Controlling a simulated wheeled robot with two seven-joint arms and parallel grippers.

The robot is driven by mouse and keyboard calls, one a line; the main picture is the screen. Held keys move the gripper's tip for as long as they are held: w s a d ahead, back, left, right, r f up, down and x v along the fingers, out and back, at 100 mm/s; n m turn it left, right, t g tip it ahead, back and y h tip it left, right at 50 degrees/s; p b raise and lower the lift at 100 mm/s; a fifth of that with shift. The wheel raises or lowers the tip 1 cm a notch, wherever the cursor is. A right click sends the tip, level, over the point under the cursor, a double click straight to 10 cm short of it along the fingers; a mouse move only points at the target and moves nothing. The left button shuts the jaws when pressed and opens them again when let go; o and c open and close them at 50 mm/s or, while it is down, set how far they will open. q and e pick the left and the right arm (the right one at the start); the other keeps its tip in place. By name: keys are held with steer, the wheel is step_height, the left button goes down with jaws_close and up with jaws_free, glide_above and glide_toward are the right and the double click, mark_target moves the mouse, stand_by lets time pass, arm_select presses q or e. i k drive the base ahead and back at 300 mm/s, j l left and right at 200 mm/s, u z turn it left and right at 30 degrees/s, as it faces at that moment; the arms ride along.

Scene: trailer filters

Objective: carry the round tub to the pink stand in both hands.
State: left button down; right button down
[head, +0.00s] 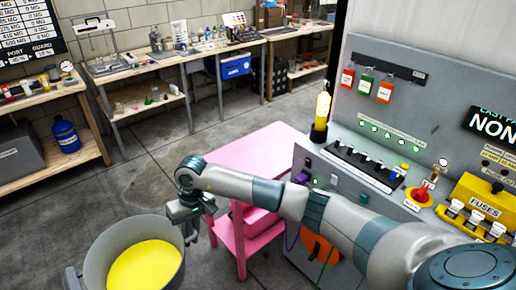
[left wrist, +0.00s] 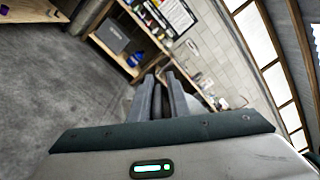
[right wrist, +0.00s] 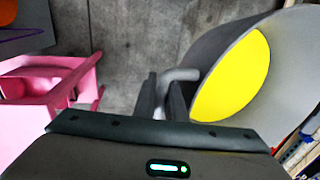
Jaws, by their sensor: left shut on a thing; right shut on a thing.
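The round tub (head: 95,257), grey with a yellow inside, is at the lower left of the head view, cut by the bottom edge. It also shows at right in the right wrist view (right wrist: 295,60). My right gripper (head: 188,212) is shut on the tub's bent grey handle (right wrist: 182,74) on its right side. My left gripper (left wrist: 164,88) is shut in the left wrist view, with what it grips mostly hidden by the fingers; the tub's left side is at the head view's lower edge. The pink stand (head: 262,152) is right of the tub, behind my right arm.
A grey control console (head: 310,160) with a fuse box (head: 485,200) stands right of the pink stand. Workbenches (head: 150,65) line the back wall. A blue water jug (head: 66,136) is on a low shelf at left. The floor (head: 150,170) between tub and benches is clear.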

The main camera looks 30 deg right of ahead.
mark_target(241, 163)
steer(key=i+z, duration=0.35)
steer(key=i, duration=0.4)
steer(key=i+j+z, duration=0.15)
steer(key=i+z, duration=0.3)
steer(key=i, duration=0.55)
steer(key=z, duration=0.65)
